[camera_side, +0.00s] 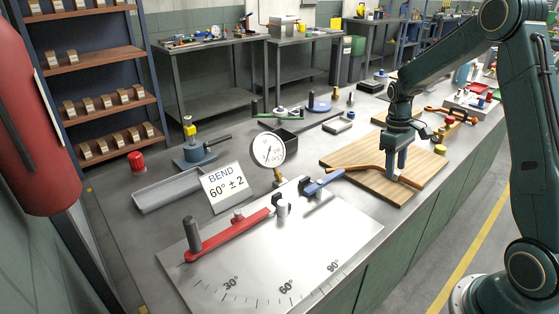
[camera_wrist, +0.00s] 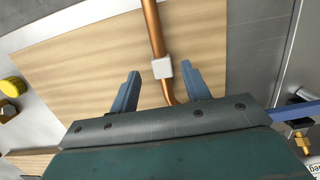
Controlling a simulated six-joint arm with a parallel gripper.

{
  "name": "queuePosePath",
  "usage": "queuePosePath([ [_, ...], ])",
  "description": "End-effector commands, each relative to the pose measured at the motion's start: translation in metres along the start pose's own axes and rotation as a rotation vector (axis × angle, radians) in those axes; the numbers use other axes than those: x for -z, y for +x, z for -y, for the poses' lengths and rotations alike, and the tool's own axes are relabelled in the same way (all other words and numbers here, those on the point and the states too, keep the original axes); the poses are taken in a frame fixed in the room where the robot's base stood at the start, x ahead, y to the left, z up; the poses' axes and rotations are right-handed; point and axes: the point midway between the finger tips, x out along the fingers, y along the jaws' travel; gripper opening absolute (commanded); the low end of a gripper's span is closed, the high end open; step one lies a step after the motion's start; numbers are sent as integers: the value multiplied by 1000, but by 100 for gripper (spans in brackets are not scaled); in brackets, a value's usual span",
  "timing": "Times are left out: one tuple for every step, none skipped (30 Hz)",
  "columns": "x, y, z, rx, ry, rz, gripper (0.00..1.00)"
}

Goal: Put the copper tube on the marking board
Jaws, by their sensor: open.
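The copper tube (camera_side: 362,167) appears to lie across a light wooden board (camera_side: 425,165) in the side view. It runs under my gripper (camera_side: 394,172), which points down over the board. In the wrist view the tube (camera_wrist: 153,30) carries a small white block (camera_wrist: 162,68) near a bend. The open fingers (camera_wrist: 160,72) stand on either side of the tube, with visible gaps. The tube's end toward my gripper is hidden behind the gripper body. The wooden board (camera_wrist: 80,65) fills much of the wrist view.
A steel plate (camera_side: 330,235) with degree marks, a red lever (camera_side: 228,237) and a blue lever (camera_side: 323,182) lies in front left of the board. A "BEND 60° ±2" sign (camera_side: 226,187), a dial gauge (camera_side: 268,150) and a grey tray (camera_side: 168,190) stand further left.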

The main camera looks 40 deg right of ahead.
Motion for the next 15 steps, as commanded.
queuePosePath([
  [1,-8,0,-2,-1,-4,47],
  [1,-12,0,-2,-2,-4,47],
  [1,-18,0,-3,-2,-6,47],
  [1,-22,0,-2,-3,-5,47],
  [1,-27,1,-2,-3,-5,47],
  [1,-34,1,-2,-3,-5,47],
  [1,-39,1,-3,-3,-7,47],
  [1,-44,1,-2,-4,-5,47],
  [1,-51,1,-2,-4,-6,47],
  [1,-57,1,-2,-4,-6,47],
  [1,-62,1,-2,-5,-6,47],
  [1,-69,1,-1,-5,-6,47],
  [1,-74,1,-2,-5,-6,47],
  [1,-79,1,-1,-5,-5,47],
  [1,-85,1,-2,-4,-5,47],
])
